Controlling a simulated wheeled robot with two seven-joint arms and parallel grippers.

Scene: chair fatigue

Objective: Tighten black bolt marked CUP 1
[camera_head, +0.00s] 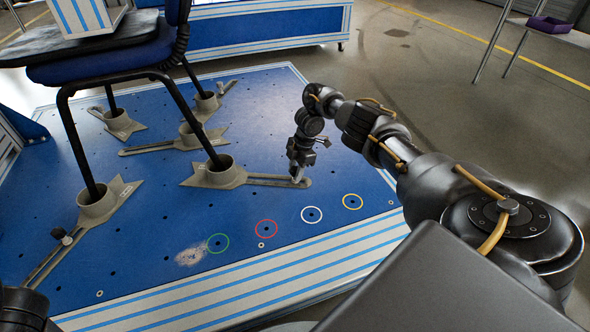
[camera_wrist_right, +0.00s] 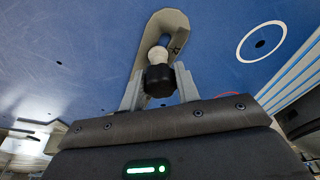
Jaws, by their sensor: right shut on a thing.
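My right gripper (camera_head: 297,177) points down at the slotted end of a grey cup bracket (camera_head: 222,175) on the blue platform. In the right wrist view, its two fingers (camera_wrist_right: 159,92) are shut on the black head of a bolt (camera_wrist_right: 159,79). The bolt's pale shank stands at the slot of the grey bracket arm (camera_wrist_right: 168,22). The gripper hides this bolt in the head view. The bracket's cup holds a chair leg. No CUP 1 marking is readable. My left gripper does not show.
The blue platform (camera_head: 130,240) has green, red, white and yellow rings near its striped front edge. A chair (camera_head: 110,60) stands with its legs in grey cups at the left.

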